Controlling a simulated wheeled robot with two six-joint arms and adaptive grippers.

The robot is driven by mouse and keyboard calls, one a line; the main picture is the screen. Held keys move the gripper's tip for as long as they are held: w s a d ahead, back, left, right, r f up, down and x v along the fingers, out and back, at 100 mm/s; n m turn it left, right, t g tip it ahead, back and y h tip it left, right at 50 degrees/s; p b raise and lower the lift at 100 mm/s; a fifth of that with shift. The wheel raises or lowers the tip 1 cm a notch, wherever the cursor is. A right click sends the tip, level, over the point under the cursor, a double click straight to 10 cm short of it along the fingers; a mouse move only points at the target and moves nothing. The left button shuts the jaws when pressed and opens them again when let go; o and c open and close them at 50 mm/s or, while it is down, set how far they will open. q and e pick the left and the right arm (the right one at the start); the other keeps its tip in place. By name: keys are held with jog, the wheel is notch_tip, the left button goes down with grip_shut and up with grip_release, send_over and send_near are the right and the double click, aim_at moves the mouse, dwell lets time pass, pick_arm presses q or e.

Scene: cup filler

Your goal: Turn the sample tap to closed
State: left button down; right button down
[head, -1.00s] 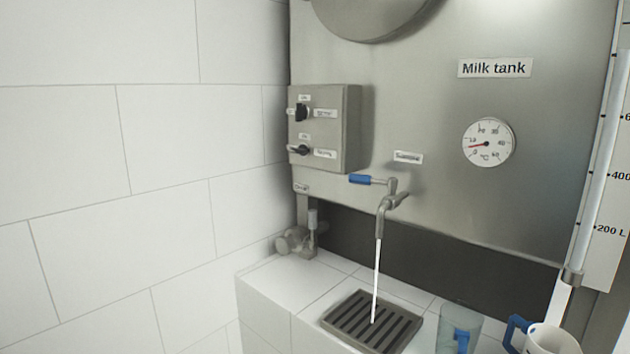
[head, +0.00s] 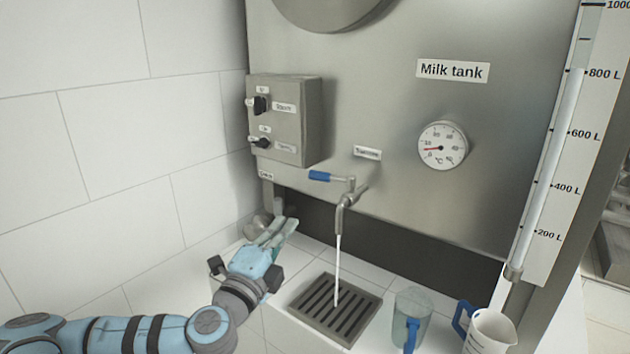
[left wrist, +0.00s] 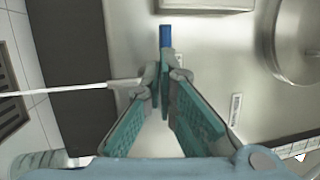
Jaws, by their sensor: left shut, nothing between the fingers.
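The sample tap (head: 345,197) sticks out of the steel milk tank, with its blue lever handle (head: 320,176) pointing left. A white stream (head: 337,265) runs from its spout into the drain grate (head: 300,312). My left gripper (head: 288,228) is shut and empty, below and left of the tap, apart from the handle as far as the head view shows. In the left wrist view the blue handle (left wrist: 166,37) shows just beyond the fingertips (left wrist: 166,75), which hide part of the tap. My right gripper is in neither view.
A control box (head: 292,120) with two black knobs is on the tank, up and left of the tap. A clear cup (head: 412,310) with a blue handle and a white jug (head: 492,330) stand right of the grate. A tiled wall (head: 80,140) bounds the left.

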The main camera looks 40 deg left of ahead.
pick_arm(q)
jog(key=r, duration=0.1)
jog(key=p, duration=0.2)
send_near(318, 177)
jog(key=shift+h, duration=0.3)
jog(key=x, duration=0.5)
jog(key=shift+w+a+r, duration=0.15)
jog(key=shift+w+r, duration=0.05)
jog(key=shift+w, duration=0.05)
jog(key=shift+w+a, duration=0.2)
jog(key=shift+w, duration=0.45)
